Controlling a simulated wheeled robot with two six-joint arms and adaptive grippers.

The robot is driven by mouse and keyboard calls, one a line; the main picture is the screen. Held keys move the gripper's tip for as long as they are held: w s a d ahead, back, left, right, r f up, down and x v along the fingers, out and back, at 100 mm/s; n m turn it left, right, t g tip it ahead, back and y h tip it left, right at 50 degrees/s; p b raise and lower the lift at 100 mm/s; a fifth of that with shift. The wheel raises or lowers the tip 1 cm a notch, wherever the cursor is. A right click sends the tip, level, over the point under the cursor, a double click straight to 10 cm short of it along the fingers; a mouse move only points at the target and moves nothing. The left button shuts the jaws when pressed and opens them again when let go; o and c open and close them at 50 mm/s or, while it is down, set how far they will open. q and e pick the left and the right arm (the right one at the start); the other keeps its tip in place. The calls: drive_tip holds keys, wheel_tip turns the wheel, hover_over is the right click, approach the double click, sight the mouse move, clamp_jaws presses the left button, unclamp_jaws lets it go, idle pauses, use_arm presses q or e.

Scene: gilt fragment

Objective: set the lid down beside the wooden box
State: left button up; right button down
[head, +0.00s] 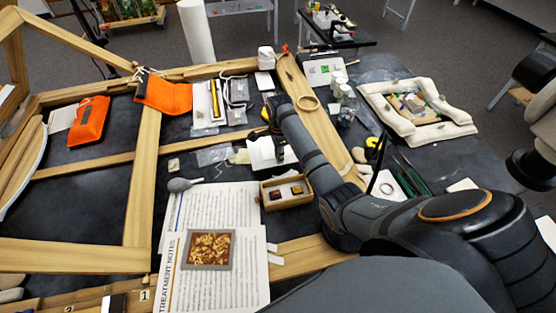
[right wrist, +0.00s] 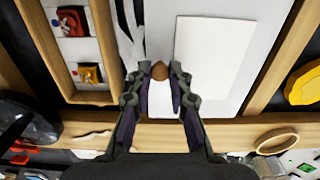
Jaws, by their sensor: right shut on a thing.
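The wooden box (head: 268,206) stands open, with two small framed pieces in its lined inside. It also shows at the upper left of the right wrist view (right wrist: 47,45). My right gripper (head: 279,153) is just beyond the box in the head view. In the right wrist view, its fingers (right wrist: 160,76) are closed around a small brown knob (right wrist: 159,69). This appears to be the lid's knob; a pale flat panel (head: 262,150), likely the lid, lies under the fingertips. I cannot tell whether it touches the surface below. My left gripper is out of view.
Printed sheets (head: 222,205) and a gilt fragment (head: 209,249) lie in front of the box. A grey bulb blower (head: 180,184) is to its left. Wooden frame bars (head: 320,122) cross the table. A tape ring (head: 308,102) lies beyond the gripper.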

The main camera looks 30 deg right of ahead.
drive_tip(key=shift+w+d+f, duration=0.15)
drive_tip(key=shift+w+f, duration=0.2)
drive_tip(key=shift+f, duration=0.15)
drive_tip(key=shift+w+d+f, duration=0.1)
drive_tip(key=shift+w+f, duration=0.3)
drive_tip(key=shift+f, duration=0.15)
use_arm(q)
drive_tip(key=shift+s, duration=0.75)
use_arm(e)
drive_tip(key=shift+w+f, duration=0.1)
drive_tip(key=shift+f, duration=1.6)
drive_tip(key=shift+f, duration=0.1)
drive_tip(key=c, duration=1.2)
unclamp_jaws()
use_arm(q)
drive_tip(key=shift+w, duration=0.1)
